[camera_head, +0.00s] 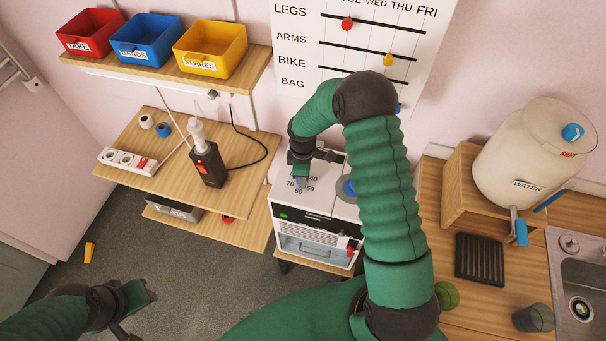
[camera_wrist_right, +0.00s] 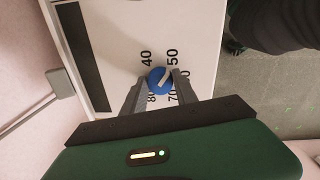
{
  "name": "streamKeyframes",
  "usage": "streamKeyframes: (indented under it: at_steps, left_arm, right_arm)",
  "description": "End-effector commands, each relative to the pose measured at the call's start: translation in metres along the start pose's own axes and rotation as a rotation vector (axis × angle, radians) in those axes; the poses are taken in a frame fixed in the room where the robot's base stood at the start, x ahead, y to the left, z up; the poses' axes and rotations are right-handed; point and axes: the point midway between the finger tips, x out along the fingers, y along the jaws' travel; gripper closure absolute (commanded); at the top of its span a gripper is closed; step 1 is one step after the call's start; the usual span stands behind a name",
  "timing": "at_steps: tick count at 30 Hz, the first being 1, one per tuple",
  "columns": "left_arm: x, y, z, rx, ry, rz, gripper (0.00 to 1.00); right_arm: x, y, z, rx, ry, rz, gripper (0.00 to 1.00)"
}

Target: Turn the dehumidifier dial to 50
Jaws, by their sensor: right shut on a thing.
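The white dehumidifier (camera_head: 318,208) stands at the centre of the head view, with printed numbers on its top. My right gripper (camera_head: 300,181) reaches down onto that number ring and hides the dial there. In the right wrist view the blue dial (camera_wrist_right: 156,83) sits between the two fingertips of my right gripper (camera_wrist_right: 160,86), which is shut on it. The dial's white pointer slants up and right, roughly toward the 50. The 60 is partly hidden by a finger. My left gripper (camera_head: 128,302) is low at the left, away from the dehumidifier; its fingers are unclear.
A wooden table (camera_head: 240,190) at left holds a power strip (camera_head: 128,161) and a black device (camera_head: 208,168). Red, blue and yellow bins (camera_head: 210,50) sit on a shelf above. At right are a water tank (camera_head: 520,160) and a sink (camera_head: 583,285). My right arm covers part of the dehumidifier.

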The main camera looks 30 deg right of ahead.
Motion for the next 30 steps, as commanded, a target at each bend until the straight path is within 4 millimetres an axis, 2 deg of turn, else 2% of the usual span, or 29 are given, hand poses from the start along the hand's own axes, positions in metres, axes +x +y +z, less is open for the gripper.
streamKeyframes:
  at_steps: [1,9,22,23,27,30]
  left_arm:
    - [-0.0018,0.0000,-0.0004,0.000,0.000,0.000,0.64]
    - [-0.0035,0.0000,-0.0008,0.000,0.000,0.000,0.64]
    - [-0.0035,0.0000,-0.0008,0.000,0.000,0.000,0.64]
    - [-0.0035,0.0000,-0.0008,0.000,0.000,0.000,0.64]
    - [-0.0034,0.0000,-0.0008,0.000,0.000,0.000,0.64]
    - [-0.0034,0.0000,-0.0008,0.000,0.000,0.000,0.64]
  right_arm:
    - [-0.0036,0.0052,-0.0029,-0.018,0.010,0.014,1.00]
    - [-0.0027,0.0051,-0.0033,-0.086,0.014,0.014,1.00]
    - [-0.0022,0.0048,-0.0037,-0.095,0.015,0.013,1.00]
    - [-0.0022,0.0048,-0.0037,-0.095,0.015,0.013,0.63]
    - [-0.0016,0.0036,-0.0028,-0.095,0.013,0.010,0.45]
    - [-0.0011,0.0025,-0.0019,-0.095,0.011,0.007,0.44]
